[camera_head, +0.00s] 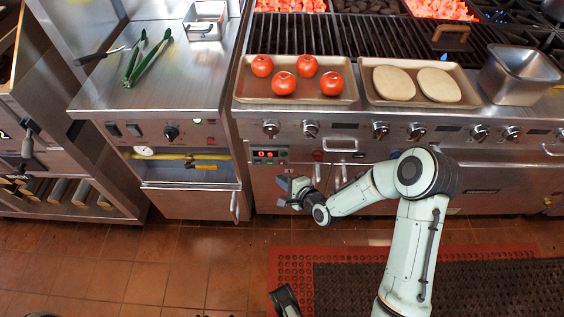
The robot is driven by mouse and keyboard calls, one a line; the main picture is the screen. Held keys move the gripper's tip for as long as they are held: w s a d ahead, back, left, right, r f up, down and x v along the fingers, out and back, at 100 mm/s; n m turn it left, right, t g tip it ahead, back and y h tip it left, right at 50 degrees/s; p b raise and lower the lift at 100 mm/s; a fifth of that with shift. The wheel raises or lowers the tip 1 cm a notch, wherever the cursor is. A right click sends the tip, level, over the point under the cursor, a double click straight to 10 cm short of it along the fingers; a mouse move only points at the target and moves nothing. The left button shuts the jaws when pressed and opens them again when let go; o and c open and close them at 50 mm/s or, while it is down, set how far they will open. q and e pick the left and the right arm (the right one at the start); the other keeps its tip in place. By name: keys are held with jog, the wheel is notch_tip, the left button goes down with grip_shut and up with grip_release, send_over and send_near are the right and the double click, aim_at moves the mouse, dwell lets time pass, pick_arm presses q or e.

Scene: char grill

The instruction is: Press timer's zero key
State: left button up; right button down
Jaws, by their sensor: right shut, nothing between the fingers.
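The timer (268,154) is a small panel with red lit digits on the front of the grill counter, below the knobs. Its keys are too small to tell apart, and I cannot make out the zero key. My right gripper (283,192) is shut and empty, in front of the steel cabinet front. In the picture it is a little below and to the right of the timer. Whether it touches anything cannot be told. A dark gripper-like part (286,300), probably my left gripper, shows at the bottom edge, and its jaws cannot be made out.
A row of knobs (311,129) runs above the timer. A tray (243,92) with several tomatoes and a tray (371,98) with two patties or buns stand on the counter. Green tongs (146,58) lie at left. The tiled floor (150,270) at left is clear.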

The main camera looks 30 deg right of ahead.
pick_arm(q)
jog(key=shift+r, duration=0.2)
pick_arm(e)
jog(key=shift+s+a, duration=0.5)
jog(key=shift+s, duration=0.35)
